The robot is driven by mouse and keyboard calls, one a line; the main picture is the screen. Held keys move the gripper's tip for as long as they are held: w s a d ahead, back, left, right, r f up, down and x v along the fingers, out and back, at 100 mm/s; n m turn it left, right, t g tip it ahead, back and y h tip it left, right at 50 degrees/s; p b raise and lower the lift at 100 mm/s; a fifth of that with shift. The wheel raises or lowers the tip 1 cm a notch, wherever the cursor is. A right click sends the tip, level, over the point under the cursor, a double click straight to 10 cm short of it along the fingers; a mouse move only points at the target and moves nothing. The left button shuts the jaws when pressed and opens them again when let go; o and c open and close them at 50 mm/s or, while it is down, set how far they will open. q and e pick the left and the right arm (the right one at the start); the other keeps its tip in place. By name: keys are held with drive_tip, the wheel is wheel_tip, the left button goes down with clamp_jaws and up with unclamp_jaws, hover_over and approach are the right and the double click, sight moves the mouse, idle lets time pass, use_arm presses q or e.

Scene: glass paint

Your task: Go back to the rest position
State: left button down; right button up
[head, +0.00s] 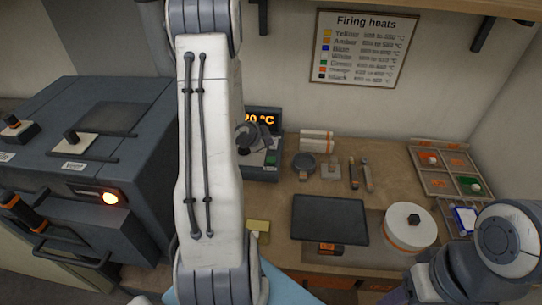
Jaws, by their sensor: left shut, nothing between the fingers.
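My left arm (211,150) fills the middle of the head view, running from the top edge to the bottom edge. My left gripper (252,138) shows only in part as dark grey pieces beside the arm, in front of the controller with the orange display (264,119). It is shut with nothing held; the arm hides much of it. My right arm (470,262) is folded in the lower right corner, and its gripper is out of view.
The bench holds a dark plate (330,219), a white round pot (410,230), small tools (361,175) and a divided tray (450,172). A firing heats chart (363,49) hangs on the wall.

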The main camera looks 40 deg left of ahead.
use_arm(q)
drive_tip(key=shift+f, duration=0.1)
idle(0.7)
drive_tip(key=shift+w+d, duration=0.15)
drive_tip(key=shift+d, duration=0.2)
drive_tip(key=s+d+r+g+b, duration=0.1)
drive_tip(key=s+d+r+g, duration=0.15)
drive_tip(key=d, duration=0.95)
drive_tip(key=s+d+r+g+b, duration=0.15)
drive_tip(key=d+r, duration=0.25)
drive_tip(key=d, duration=0.9)
drive_tip(key=s+d+g, duration=0.1)
drive_tip(key=s+d, duration=0.3)
drive_tip(key=s, duration=0.3)
drive_tip(key=s+d+r+g+h, duration=0.1)
drive_tip(key=s+d, duration=0.3)
drive_tip(key=s, duration=0.4)
drive_tip(key=s+d+r+g+h, duration=0.1)
drive_tip(key=s+d+g, duration=0.2)
drive_tip(key=s, duration=0.5)
drive_tip(key=shift+d+r+b, duration=0.25)
drive_tip(key=shift+d+b, duration=0.2)
drive_tip(key=shift+d, duration=0.3)
drive_tip(key=shift+w+a, duration=0.1)
